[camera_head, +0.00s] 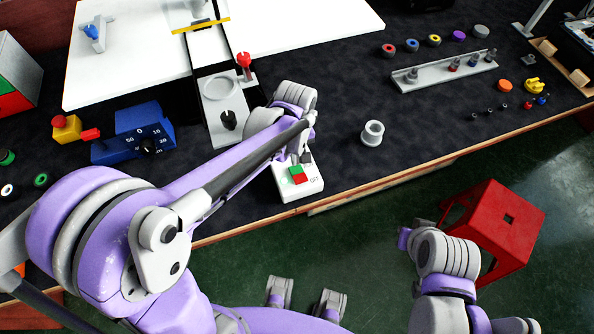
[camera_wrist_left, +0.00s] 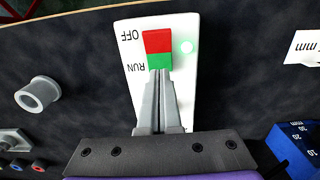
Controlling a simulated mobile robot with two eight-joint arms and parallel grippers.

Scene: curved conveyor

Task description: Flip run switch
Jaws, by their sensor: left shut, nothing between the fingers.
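The run switch is a white plate (camera_head: 310,187) with a red and green rocker (camera_head: 298,175) at the table's front edge. In the left wrist view the rocker (camera_wrist_left: 158,48) has a red half by the OFF label and a green half by RUN. My left gripper (camera_head: 302,158) is over the switch, shut and empty. In the left wrist view its fingertips (camera_wrist_left: 158,73) are at the green half's edge; I cannot tell whether they press it. My right arm shows at lower right, but I cannot make out its gripper.
A white ring-shaped part (camera_head: 372,133) stands right of the switch. A blue scale block (camera_head: 140,135) and a yellow block with a red end (camera_head: 68,128) lie left. A grey rack (camera_head: 445,68) is farther back. A red stool (camera_head: 495,230) stands on the floor.

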